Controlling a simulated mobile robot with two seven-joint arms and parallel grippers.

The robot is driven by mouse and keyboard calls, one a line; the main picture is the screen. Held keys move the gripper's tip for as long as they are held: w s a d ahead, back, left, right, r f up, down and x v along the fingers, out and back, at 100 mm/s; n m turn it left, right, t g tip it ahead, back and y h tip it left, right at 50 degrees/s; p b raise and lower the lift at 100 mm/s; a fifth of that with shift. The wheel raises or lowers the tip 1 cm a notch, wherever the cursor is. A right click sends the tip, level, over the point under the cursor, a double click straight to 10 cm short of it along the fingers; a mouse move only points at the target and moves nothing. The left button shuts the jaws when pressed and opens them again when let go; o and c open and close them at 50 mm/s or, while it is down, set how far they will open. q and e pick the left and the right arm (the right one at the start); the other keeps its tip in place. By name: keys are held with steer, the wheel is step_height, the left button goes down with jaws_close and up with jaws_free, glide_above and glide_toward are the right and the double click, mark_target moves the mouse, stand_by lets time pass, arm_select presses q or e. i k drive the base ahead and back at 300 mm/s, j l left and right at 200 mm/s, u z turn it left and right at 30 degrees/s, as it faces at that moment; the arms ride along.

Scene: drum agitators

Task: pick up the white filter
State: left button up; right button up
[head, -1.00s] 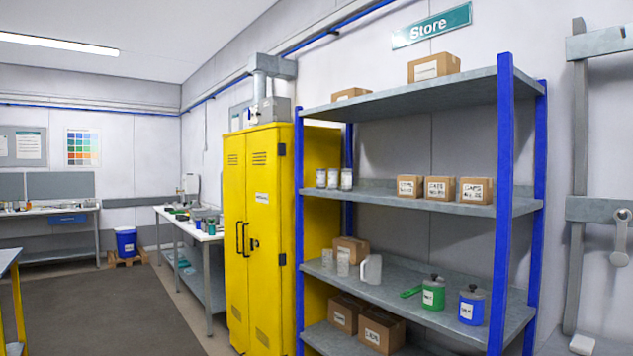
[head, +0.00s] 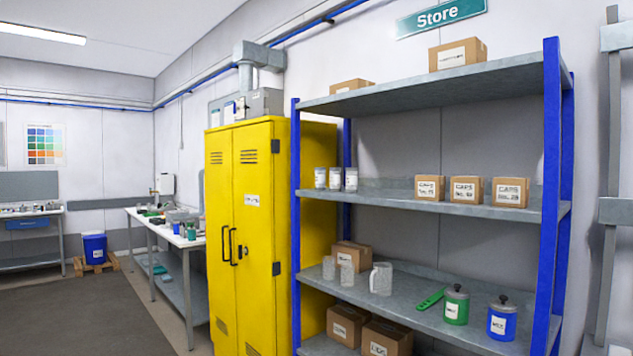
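I cannot pick out a white filter in the head view. Several small white containers (head: 335,179) stand on the left of the shelf unit's middle level, but I cannot tell whether any of them is a filter. Neither of my grippers is in view.
The grey shelf unit (head: 440,205) with blue posts holds boxes, clear beakers, a jug (head: 381,279), a green pot (head: 456,305) and a blue pot (head: 502,319). A yellow cabinet (head: 245,235) stands left of it. A white bench (head: 150,217) is farther back. The floor (head: 90,315) at left is clear.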

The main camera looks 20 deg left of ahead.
mark_target(335, 172)
steer(key=i+j, duration=0.1)
steer(key=j, duration=0.25)
steer(key=i+j+u, duration=0.1)
steer(key=j, duration=0.25)
steer(key=i+j, duration=0.15)
steer(key=j, duration=0.2)
steer(key=i+j, duration=0.15)
steer(key=j, duration=0.2)
steer(key=i+j+u, duration=0.1)
steer(key=j, duration=0.25)
